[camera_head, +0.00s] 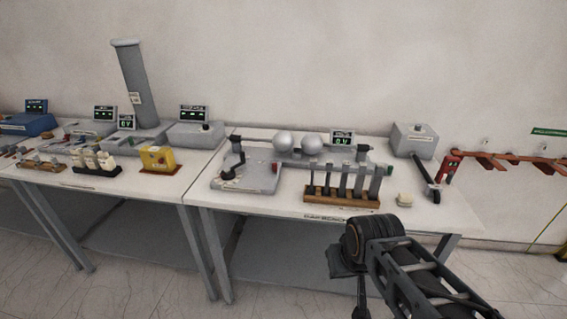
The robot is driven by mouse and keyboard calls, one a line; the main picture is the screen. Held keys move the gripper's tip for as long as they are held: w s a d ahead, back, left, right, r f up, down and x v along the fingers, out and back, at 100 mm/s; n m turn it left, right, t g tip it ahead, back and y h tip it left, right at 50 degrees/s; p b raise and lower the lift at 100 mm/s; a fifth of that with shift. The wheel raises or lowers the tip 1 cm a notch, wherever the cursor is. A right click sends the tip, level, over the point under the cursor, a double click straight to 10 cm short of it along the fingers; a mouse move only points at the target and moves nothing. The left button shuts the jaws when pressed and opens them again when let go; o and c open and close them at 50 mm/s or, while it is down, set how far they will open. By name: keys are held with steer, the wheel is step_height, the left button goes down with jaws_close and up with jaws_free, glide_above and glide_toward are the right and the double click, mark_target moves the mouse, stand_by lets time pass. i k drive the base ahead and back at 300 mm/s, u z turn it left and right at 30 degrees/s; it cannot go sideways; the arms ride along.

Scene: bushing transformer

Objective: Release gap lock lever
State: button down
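The sphere gap device stands on the right table, with two shiny metal spheres (297,144) on a grey rail. A grey base plate (257,180) lies at its left end, with a dark knob or handle (229,172) on it and a dark upright part (236,148) behind. A small green part (389,170) sits at the rail's right end. I cannot tell which of these is the gap lock lever. My gripper (361,290) is in front of the table's front edge, low and apart from the device. Its fingers are too dark and small to read.
A wooden rack (341,198) with several upright grey bars stands in front of the device. A small display (342,137), a grey box (414,140), a pale block (404,199) and a black-and-red tool (431,186) are nearby. The left table holds a yellow box (157,159) and a tall grey column (134,85).

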mark_target(274, 165)
steer(key=u, duration=0.3)
steer(key=i, duration=1.2)
steer(key=u, duration=0.2)
